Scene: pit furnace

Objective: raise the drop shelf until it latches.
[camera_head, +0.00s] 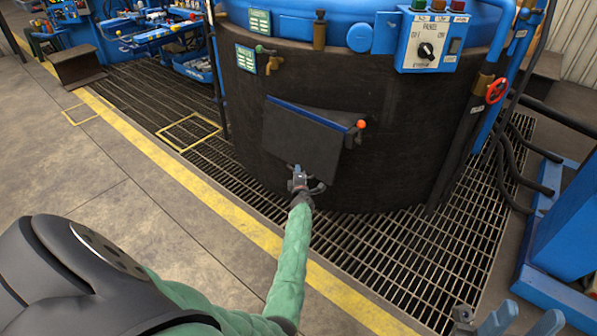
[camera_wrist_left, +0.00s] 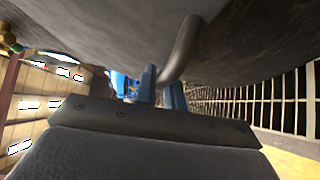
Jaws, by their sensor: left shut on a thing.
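The drop shelf (camera_head: 300,133) is a dark flat panel hanging below a blue edge strip on the furnace's curved front. It slopes down, and its lower edge seems to stand slightly off the wall. An orange knob (camera_head: 361,124) sits at the strip's right end. My left gripper (camera_head: 298,180) is at the shelf's lower edge, shut on a grey bar handle. In the left wrist view the handle (camera_wrist_left: 183,48) runs down between the blue fingers (camera_wrist_left: 160,88). My right gripper (camera_head: 523,318) is partly visible at the bottom right, fingers apart and empty.
The dark furnace (camera_head: 400,130) with a blue top fills the middle. A control panel (camera_head: 432,42) and red valve wheel (camera_head: 497,90) are at right. Hoses and a blue frame (camera_head: 570,235) stand further right. Grating (camera_head: 400,255) and a yellow-lined floor are clear in front.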

